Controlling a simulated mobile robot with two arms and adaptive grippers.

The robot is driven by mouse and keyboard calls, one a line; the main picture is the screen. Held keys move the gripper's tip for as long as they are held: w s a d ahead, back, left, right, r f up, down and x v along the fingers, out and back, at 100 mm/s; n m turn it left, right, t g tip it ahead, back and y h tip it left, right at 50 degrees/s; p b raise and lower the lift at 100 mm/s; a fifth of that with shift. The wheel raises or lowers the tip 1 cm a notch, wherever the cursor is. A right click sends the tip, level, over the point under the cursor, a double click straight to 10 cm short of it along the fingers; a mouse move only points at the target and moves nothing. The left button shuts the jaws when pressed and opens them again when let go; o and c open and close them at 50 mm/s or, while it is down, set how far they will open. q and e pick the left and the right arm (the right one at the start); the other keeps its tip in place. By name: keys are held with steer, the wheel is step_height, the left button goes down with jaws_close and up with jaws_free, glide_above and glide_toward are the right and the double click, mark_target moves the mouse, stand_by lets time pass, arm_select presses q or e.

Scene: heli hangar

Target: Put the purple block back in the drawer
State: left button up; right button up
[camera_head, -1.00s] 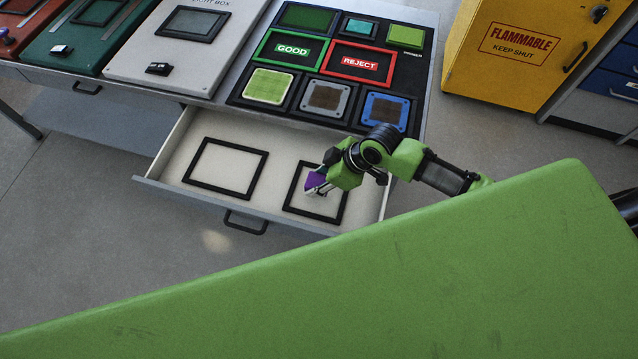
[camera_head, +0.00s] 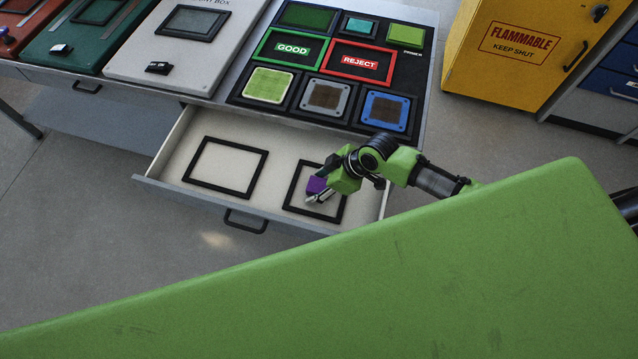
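The purple block (camera_head: 316,185) is in the open drawer (camera_head: 177,158), within the right-hand black frame (camera_head: 290,200) near its left side. My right gripper (camera_head: 315,182) reaches in from the right. Its fingers look spread on either side of the block, with one grey finger toward the drawer's front and a darker one toward the back. The block's top shows clearly between them. Whether a finger still touches the block is too small to tell. My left gripper is not in view.
The left-hand black frame (camera_head: 226,168) in the drawer is empty. Above the drawer, the worktop carries a black panel with GOOD (camera_head: 291,50) and REJECT (camera_head: 360,62) areas and a light box (camera_head: 165,50). A yellow cabinet (camera_head: 520,50) stands right. A large green surface fills the foreground.

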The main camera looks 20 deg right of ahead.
steer(key=shift+r, duration=0.2)
steer(key=shift+s+d+r, duration=0.1)
steer(key=shift+d+r, duration=0.15)
steer(key=shift+r, duration=0.05)
steer(key=v, duration=1.1)
steer(key=shift+r, duration=0.1)
